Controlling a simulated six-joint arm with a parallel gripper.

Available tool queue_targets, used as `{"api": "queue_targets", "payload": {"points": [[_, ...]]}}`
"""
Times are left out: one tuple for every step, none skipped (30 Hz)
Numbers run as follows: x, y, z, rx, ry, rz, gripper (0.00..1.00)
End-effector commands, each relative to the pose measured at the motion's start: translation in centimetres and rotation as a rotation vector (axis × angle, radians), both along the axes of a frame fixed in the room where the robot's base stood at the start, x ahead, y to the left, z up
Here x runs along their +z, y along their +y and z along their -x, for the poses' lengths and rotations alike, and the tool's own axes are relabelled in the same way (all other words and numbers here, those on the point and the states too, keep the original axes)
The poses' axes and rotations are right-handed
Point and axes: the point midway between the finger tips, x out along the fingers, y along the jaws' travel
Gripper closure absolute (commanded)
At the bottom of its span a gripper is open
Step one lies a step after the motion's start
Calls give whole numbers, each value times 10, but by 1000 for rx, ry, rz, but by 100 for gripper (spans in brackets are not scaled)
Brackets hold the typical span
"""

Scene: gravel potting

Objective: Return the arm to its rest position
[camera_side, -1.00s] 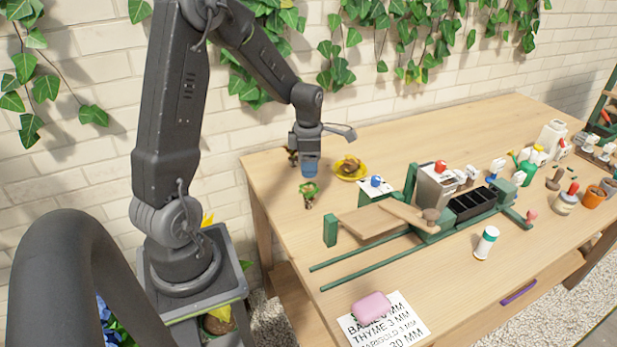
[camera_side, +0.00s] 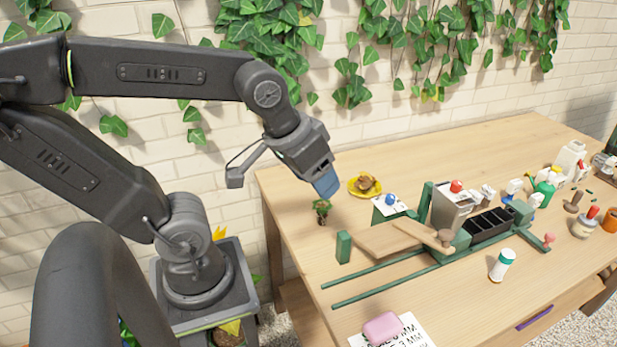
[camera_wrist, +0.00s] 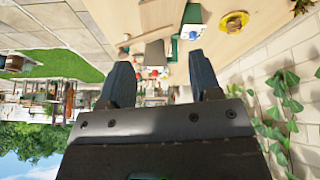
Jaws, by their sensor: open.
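My gripper (camera_side: 326,184) is raised over the left end of the wooden table, empty, with its blue fingers pointing down and to the right. In the wrist view its two fingers (camera_wrist: 160,84) stand apart with nothing between them. My arm is folded back to the left, with its elbow at the left edge of the side view.
A yellow saucer (camera_side: 351,188) with brown contents lies right of my gripper. A green frame with a black tray (camera_side: 488,225) and a wooden ramp fills the table's middle. A white bottle (camera_side: 502,265) and pink block (camera_side: 383,328) stand nearer. An ivy-covered brick wall (camera_side: 120,165) is behind.

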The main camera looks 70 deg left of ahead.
Motion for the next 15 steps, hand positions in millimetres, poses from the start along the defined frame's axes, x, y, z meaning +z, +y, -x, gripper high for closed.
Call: {"api": "queue_targets", "payload": {"points": [[2, -5, 7, -75, -17, -27, 42], [2, -6, 9, -110, -24, -42, 42], [3, -8, 12, -145, -28, -57, 42], [3, -8, 13, -164, -32, -64, 42], [3, -9, 14, -179, -34, -71, 42], [3, -10, 15, -190, -35, -76, 42], [3, -10, 15, -194, -35, -78, 42], [3, -10, 15, -195, -35, -78, 42], [3, -10, 15, -195, -35, -78, 42], [3, -10, 15, -194, -34, -78, 42], [3, -9, 15, -193, -34, -77, 42], [3, -9, 15, -193, -34, -77, 42], [3, -9, 15, -193, -34, -77, 42], [3, -9, 15, -193, -34, -77, 42], [3, -9, 15, -192, -34, -76, 42]]}}
